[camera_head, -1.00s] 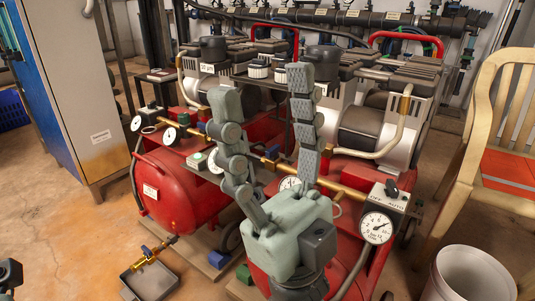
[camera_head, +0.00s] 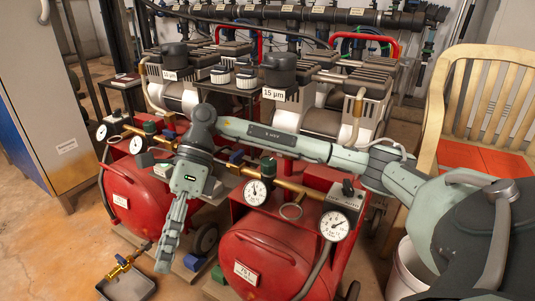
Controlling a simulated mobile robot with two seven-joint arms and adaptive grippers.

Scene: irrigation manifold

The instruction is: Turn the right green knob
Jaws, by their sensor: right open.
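The right green knob (camera_head: 268,165) is a small dark green cap on the brass pipe above the front right red compressor tank, just above a round gauge. It is in plain view. A similar left green knob (camera_head: 150,127) sits on the left unit's brass pipe. My right gripper (camera_head: 166,262) hangs fingers down, to the left of and below the right green knob and apart from it. Its fingers are seen nearly edge-on, open, with nothing visible between them. My left gripper is not in view.
The right red tank (camera_head: 275,262) and the left red tank (camera_head: 140,205) stand side by side. A large pressure gauge (camera_head: 334,225) is right of the knob. A grey tray (camera_head: 128,288) lies on the floor. A wooden chair (camera_head: 450,95) and a white bucket (camera_head: 402,272) are at right.

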